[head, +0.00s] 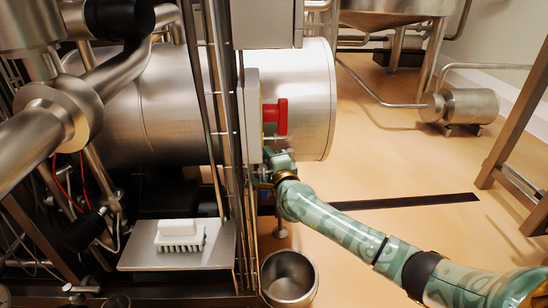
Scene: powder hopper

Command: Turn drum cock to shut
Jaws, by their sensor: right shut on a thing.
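A large steel drum (312,95) lies on its side behind a frame of posts. My right arm comes in from the lower right, and my right gripper (268,178) is just below the drum's front, beside the posts. It is shut on what seems to be the drum cock, in a cluster of small fittings under the drum. The fingers and the cock's handle are largely hidden by the wrist and posts, so I cannot tell the handle's angle. My left gripper is not in view.
A red handle (277,117) sits on a grey box just above my wrist. A steel bucket (289,279) stands below. A white brush (180,236) lies on a metal shelf (150,259) at left. A pump (462,108) stands at right; the tan floor (400,165) between is mostly clear.

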